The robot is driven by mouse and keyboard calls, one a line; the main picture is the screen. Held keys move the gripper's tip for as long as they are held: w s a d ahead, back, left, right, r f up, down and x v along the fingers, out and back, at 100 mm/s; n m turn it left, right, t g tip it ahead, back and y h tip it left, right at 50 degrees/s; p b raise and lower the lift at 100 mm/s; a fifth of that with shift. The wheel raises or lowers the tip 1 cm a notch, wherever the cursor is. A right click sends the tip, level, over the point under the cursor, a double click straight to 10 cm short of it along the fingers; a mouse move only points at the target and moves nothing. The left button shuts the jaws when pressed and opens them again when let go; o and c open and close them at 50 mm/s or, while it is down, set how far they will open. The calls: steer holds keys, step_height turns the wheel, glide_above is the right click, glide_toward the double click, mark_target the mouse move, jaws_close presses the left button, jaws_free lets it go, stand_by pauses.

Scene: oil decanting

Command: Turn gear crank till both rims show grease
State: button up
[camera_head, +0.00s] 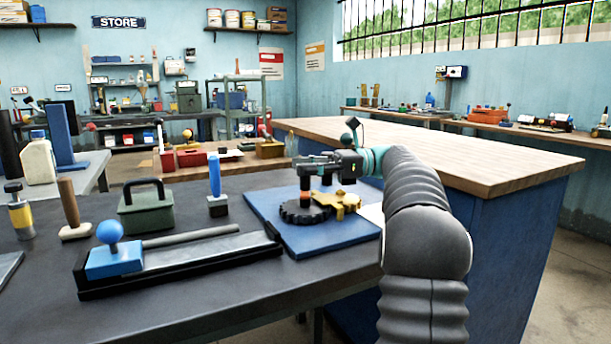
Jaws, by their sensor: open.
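A dark toothed gear (293,215) and a yellow gear (349,207) lie side by side on a blue board (318,239) on the dark bench. Their rims appear to meet. A short orange-brown peg (305,199) stands on the dark gear and looks like the crank handle. My gripper (315,182) is open and reaches in from the right, just above the gears, with its fingers near the top of the peg. I cannot tell whether the fingers touch or straddle it. Grease on either rim cannot be made out.
Left of the board stand a blue-handled tool (215,178), a green box with a handle (146,209) and a black tray (180,262) with a blue-knobbed block (114,258). A wooden-topped counter (460,160) stands close behind my arm. The bench front right of the tray is clear.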

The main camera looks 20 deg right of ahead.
step_height(320, 180, up, 8)
steer(key=shift+f, duration=0.1)
stand_by(0.4)
